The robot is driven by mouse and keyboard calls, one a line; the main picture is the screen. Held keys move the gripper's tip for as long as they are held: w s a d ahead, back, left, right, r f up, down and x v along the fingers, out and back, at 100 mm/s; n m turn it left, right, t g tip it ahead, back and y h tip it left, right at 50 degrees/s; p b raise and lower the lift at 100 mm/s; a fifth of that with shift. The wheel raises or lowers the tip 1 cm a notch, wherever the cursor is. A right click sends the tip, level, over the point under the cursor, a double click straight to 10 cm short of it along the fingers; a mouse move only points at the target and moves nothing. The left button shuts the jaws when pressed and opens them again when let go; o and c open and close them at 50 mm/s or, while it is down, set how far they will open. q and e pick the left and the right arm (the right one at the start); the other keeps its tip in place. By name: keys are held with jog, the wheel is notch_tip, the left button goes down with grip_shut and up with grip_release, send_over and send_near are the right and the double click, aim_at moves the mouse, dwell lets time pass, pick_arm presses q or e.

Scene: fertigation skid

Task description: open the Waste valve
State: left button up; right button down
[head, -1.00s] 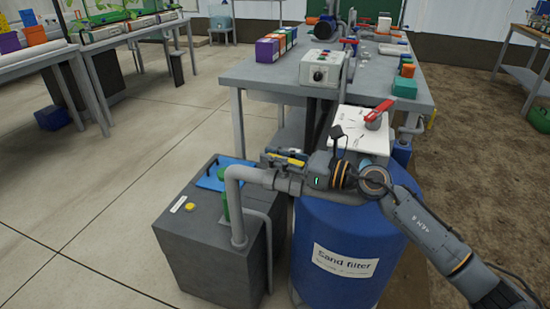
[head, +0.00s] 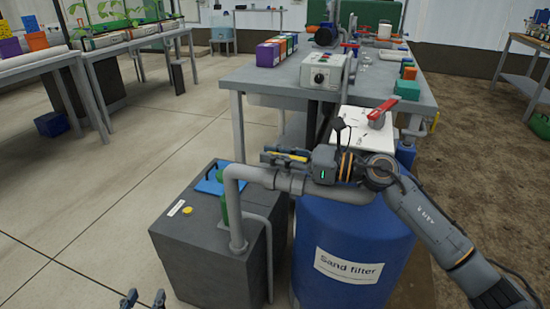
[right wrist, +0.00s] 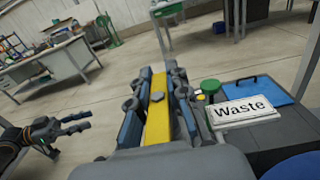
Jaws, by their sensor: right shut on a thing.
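The Waste valve's yellow lever (right wrist: 158,118) runs lengthwise between the fingers of my right gripper (right wrist: 159,95) in the right wrist view. The gripper is shut on it. In the head view my right gripper (head: 284,158) is just above the grey pipe (head: 257,175), with a bit of yellow showing between its fingers. The valve body is mostly hidden. A white "Waste" label (right wrist: 243,110) stands to the right of the lever. My left gripper (head: 145,299) is open and empty at the bottom edge of the head view; it also shows in the right wrist view (right wrist: 85,124).
The blue sand filter (head: 350,235) stands under my right arm. A dark grey tank (head: 205,250) with a blue lid (head: 213,181) is left of it. A red-handled valve (head: 380,112) and a bench (head: 265,76) are behind.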

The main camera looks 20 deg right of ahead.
jog(key=c, duration=1.3)
grip_release()
jog(key=shift+s, duration=0.1)
jog(key=v, duration=1.2)
jog(key=shift+d+f, duration=0.1)
